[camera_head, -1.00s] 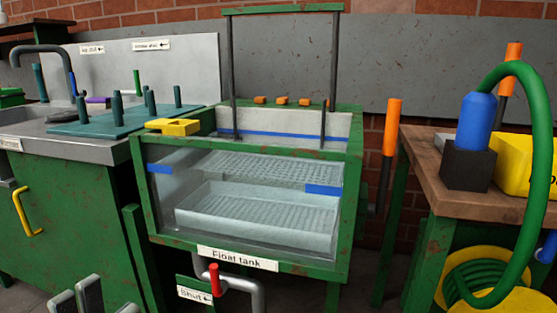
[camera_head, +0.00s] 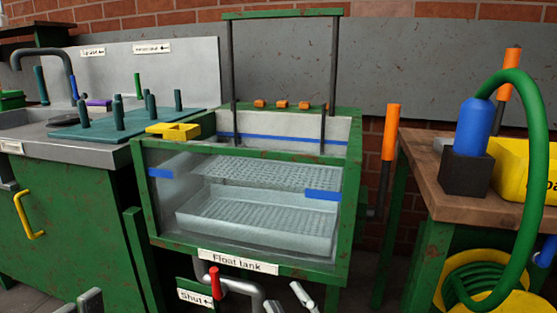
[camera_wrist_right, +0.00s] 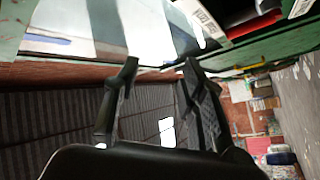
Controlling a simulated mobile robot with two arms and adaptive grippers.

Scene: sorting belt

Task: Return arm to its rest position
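My right gripper (camera_head: 287,301) shows at the bottom edge of the head view, in front of and below the float tank. Its two grey fingertips stand apart. In the right wrist view my right gripper (camera_wrist_right: 157,72) has its dark fingers spread with nothing between them. Grey tips of my left gripper (camera_head: 79,304) show at the bottom left of the head view, in front of the green cabinet. The rest of it is cut off, so its opening cannot be told.
The green float tank (camera_head: 239,268) stands in the middle, with a red valve handle (camera_head: 216,281) and pipe below it. A sink cabinet (camera_head: 75,220) is at left. A wooden bench (camera_head: 420,160) at right carries a blue cylinder (camera_head: 473,126) with a green hose (camera_head: 541,150).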

